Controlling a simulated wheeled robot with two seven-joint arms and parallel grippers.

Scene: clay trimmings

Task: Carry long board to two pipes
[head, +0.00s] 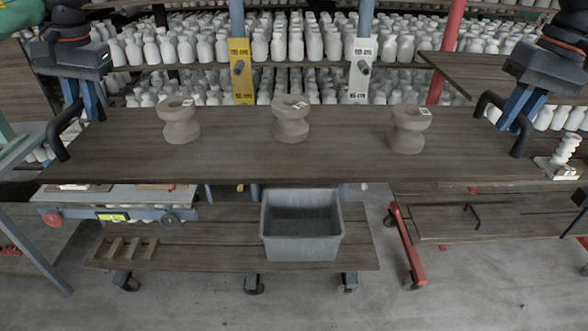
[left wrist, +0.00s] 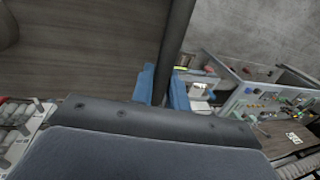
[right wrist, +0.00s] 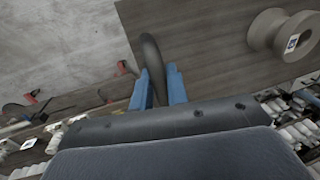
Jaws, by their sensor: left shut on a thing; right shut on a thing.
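The long board (head: 240,155) spans the head view, roughly level, with three grey clay pieces (head: 180,125) standing upright on it. A black bar handle (head: 62,125) is at its left end and another (head: 519,140) at its right end. My left gripper (head: 88,105) is shut on the left handle, which shows between its blue fingers in the left wrist view (left wrist: 174,50). My right gripper (head: 520,108) is shut on the right handle, also seen in the right wrist view (right wrist: 152,60). The two pipes are blue posts behind the board, the left pipe (head: 236,18) and right pipe (head: 366,16).
A yellow plate (head: 242,85) and a white plate (head: 359,88), each with a dark peg, are on the pipes. Shelves of white bottles (head: 190,45) stand behind. A grey bin (head: 301,245) sits on a low wheeled shelf below. A brown table (head: 500,70) is at right.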

